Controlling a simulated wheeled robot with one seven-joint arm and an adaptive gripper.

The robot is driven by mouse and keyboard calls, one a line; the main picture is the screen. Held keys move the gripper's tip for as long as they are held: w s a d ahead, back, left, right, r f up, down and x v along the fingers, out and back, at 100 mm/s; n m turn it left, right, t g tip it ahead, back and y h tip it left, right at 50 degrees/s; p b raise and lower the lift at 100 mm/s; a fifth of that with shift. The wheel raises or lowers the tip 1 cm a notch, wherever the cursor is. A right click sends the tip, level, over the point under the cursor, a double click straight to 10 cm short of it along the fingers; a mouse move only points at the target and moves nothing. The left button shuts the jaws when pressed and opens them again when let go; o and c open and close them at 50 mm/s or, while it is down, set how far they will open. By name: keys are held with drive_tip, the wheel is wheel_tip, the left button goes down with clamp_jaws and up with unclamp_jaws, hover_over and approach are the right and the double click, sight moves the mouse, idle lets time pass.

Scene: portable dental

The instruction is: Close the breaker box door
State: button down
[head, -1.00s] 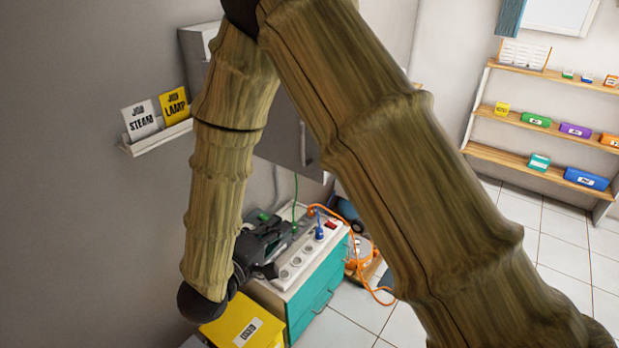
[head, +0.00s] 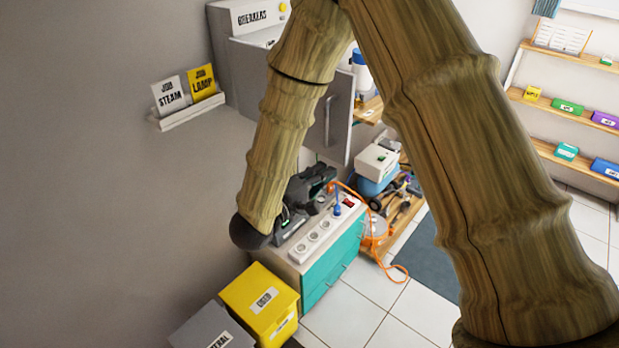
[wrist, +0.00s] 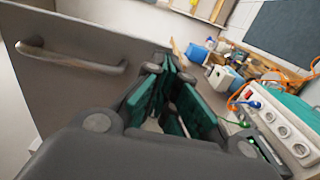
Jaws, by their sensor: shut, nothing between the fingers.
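The grey breaker box (head: 222,45), labelled BREAKERS, is on the wall at the upper left in the head view. Its grey door (head: 338,130) stands open, swung out from the box, with a bar handle (head: 328,122) on the visible face. My arm covers part of the box and door. In the wrist view the door (wrist: 90,75) fills the upper left, with its handle (wrist: 75,62) left of my fingers. My gripper (head: 325,172) is shut and empty, low beside the door; its green-padded fingers (wrist: 168,75) show in the wrist view. Whether they touch the door cannot be told.
Below my gripper is a teal cabinet (head: 333,264) with a white power strip (head: 313,238) and plugged cords. A yellow bin (head: 245,300) and grey bin (head: 205,328) stand in front. A card ledge (head: 190,113) is on the wall. Shelves (head: 572,108) stand right; tiled floor between.

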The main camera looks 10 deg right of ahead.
sight(338, 160)
drive_tip(key=shift+p+x, duration=0.45)
drive_tip(key=shift+x, duration=1.35)
drive_tip(key=shift+d, duration=0.1)
